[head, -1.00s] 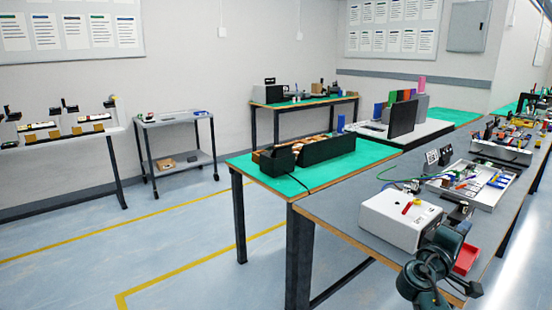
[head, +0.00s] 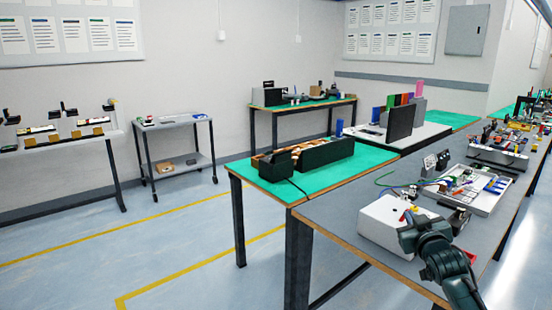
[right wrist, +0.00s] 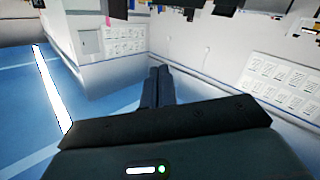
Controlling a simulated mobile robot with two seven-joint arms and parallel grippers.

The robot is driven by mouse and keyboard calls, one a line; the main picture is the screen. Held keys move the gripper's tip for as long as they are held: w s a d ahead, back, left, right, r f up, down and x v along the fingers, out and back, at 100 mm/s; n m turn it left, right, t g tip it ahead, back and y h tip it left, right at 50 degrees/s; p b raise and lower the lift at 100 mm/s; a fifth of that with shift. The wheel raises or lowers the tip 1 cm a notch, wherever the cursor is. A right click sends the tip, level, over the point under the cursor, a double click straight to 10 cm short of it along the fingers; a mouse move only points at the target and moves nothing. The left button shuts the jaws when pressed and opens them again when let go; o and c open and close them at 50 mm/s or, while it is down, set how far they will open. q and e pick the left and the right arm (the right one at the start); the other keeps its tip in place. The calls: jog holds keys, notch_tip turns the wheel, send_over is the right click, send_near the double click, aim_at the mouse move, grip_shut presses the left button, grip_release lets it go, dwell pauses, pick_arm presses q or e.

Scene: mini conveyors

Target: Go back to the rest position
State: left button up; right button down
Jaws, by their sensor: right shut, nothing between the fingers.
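My right gripper (right wrist: 158,75) shows in the right wrist view with its two dark fingers side by side, closed and empty. In that view it points over the floor towards the wall with posted sheets. In the head view my right arm reaches in from the bottom right, and its dark green end (head: 418,234) stands in front of the white box (head: 384,222) on the grey bench, partly hiding it. I cannot tell whether they touch. My left gripper is not in view.
The grey bench (head: 345,215) holds a tray of parts (head: 487,203) behind the white box. A green-topped table (head: 268,182) with black bins (head: 326,155) adjoins it. A trolley (head: 174,124) stands farther back. The floor on the left is clear.

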jog(key=s+a+f+g+y, duration=0.1)
jog(key=s+a+f+g, duration=0.1)
jog(key=s+a+f, duration=0.45)
jog(key=s+a+f+n+g+y, duration=0.15)
jog(key=s+a+f, duration=0.25)
jog(key=s+f, duration=0.55)
jog(key=s+a+f+g+y, duration=0.1)
jog(key=s+a+f+y, duration=0.1)
jog(key=s+a+f, duration=0.45)
jog(key=s+a+f+g, duration=0.1)
jog(key=s, duration=0.7)
jog(key=s+a+f+m+g, duration=0.1)
jog(key=s+a, duration=0.1)
jog(key=s, duration=0.6)
jog(key=shift+s+a+f+y, duration=0.25)
jog(key=shift+a+f+y, duration=0.05)
jog(key=shift+f+y, duration=0.1)
